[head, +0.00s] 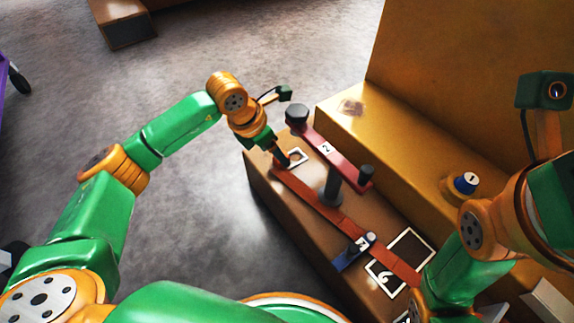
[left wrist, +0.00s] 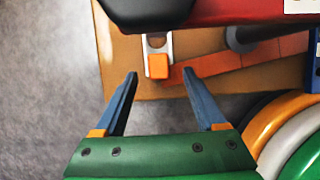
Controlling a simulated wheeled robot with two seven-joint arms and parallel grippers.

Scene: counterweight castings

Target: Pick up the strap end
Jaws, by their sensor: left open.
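A long orange-red strap (head: 318,200) lies along the brown casting top. In the left wrist view the strap (left wrist: 235,75) runs right from a brighter orange strap end (left wrist: 158,66), which lies at a pale plate with a hole. My left gripper (head: 281,157) is at the strap's far end in the head view. In the left wrist view the left gripper (left wrist: 160,75) is open and empty, with the strap end ahead, between the lines of its fingers. Contact cannot be told. My right arm shows at lower right; its gripper is not in view.
A dark post (head: 330,190) and blue clamp (head: 352,254) stand along the strap. A yellow block (head: 400,140) borders the right; open floor lies left.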

